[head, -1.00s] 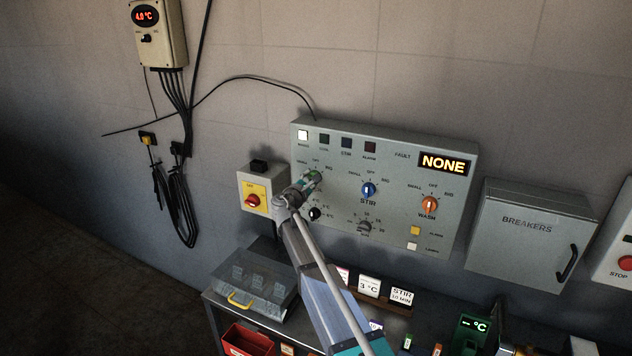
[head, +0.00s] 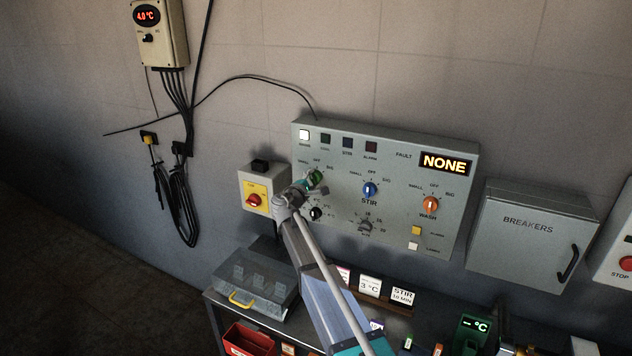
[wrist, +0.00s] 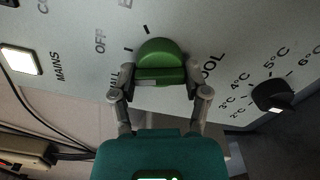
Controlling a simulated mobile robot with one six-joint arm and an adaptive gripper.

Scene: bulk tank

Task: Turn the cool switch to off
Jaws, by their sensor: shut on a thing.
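The green cool switch (wrist: 160,60) is a round knob with a raised grip bar on the grey control panel (head: 385,150). In the head view the green knob (head: 317,177) shows just past my fingertips. My gripper (wrist: 160,78) is shut on the green knob, one finger on each side of it. Part of the COOL lettering shows beside the right finger in the wrist view. OFF is printed up and left of the knob there, with dial ticks between. I cannot tell which mark the knob points to.
Right of the green knob are a blue STIR knob (head: 369,189) and an orange WASH knob (head: 430,204). A black temperature knob (wrist: 272,95) is close by. A red-and-yellow switch box (head: 262,190) is at left. A bench (head: 215,303) with a clear-lidded box stands below.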

